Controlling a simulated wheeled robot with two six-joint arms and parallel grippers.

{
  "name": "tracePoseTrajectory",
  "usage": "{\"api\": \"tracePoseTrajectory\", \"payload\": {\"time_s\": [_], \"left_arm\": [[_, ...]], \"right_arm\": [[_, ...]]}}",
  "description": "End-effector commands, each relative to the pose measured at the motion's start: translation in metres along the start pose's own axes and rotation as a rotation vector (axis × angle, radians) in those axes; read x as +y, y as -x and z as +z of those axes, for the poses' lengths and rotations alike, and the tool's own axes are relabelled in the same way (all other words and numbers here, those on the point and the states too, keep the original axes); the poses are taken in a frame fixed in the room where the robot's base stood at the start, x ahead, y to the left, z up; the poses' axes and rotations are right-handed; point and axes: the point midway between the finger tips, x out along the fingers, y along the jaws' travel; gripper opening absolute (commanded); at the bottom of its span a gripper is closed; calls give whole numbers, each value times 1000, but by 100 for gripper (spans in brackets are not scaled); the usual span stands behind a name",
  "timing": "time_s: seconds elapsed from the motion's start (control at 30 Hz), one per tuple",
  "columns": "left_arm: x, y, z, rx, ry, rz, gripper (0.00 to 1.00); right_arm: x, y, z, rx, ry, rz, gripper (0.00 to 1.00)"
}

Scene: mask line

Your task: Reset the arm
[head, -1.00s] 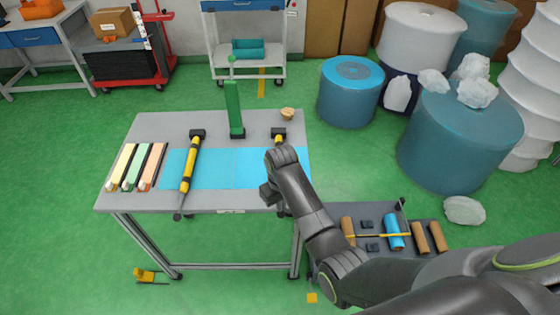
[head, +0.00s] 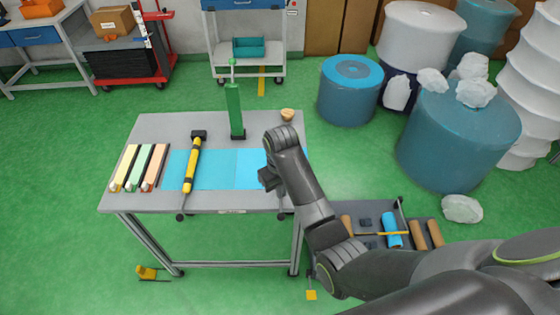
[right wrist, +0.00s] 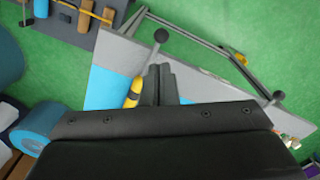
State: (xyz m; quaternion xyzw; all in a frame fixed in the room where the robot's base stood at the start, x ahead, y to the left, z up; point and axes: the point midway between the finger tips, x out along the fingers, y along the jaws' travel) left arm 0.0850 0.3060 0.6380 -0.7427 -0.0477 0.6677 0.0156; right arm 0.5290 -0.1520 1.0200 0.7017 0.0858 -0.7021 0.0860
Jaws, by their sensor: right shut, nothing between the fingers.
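My right gripper (head: 268,178) is over the right part of the grey table (head: 165,128) in the head view, with its arm coming in from the lower right. In the right wrist view its dark fingers (right wrist: 158,84) are together with nothing between them. A yellow piece (right wrist: 133,92) shows beside the fingers; I cannot tell whether they touch it. My left gripper is not in view. My arm hides part of the table's right side.
The table carries a blue mat (head: 212,170), a yellow-black tool (head: 192,165), a green post (head: 235,112) and coloured strips (head: 140,168). A low cart with rolls (head: 392,231) stands to the right. Large blue rolls (head: 455,140) stand behind.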

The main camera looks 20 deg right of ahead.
Motion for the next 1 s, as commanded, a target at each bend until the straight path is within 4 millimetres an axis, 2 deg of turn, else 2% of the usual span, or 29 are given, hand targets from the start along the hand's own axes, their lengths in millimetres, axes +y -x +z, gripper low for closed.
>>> {"api": "tracePoseTrajectory", "payload": {"time_s": [0.5, 0.63, 0.77, 0.9, 1.0], "left_arm": [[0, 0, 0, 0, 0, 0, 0], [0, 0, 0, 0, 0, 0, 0], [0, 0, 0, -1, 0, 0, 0], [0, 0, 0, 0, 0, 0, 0], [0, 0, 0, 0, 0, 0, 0]], "right_arm": [[0, 2, 0, 0, 0, 0, 0], [6, -4, 10, 8, -17, 1, 0], [21, -20, 42, 39, -68, 8, 0], [43, -35, 96, 92, -140, 31, 0], [56, -39, 136, 130, -184, 54, 0]]}}
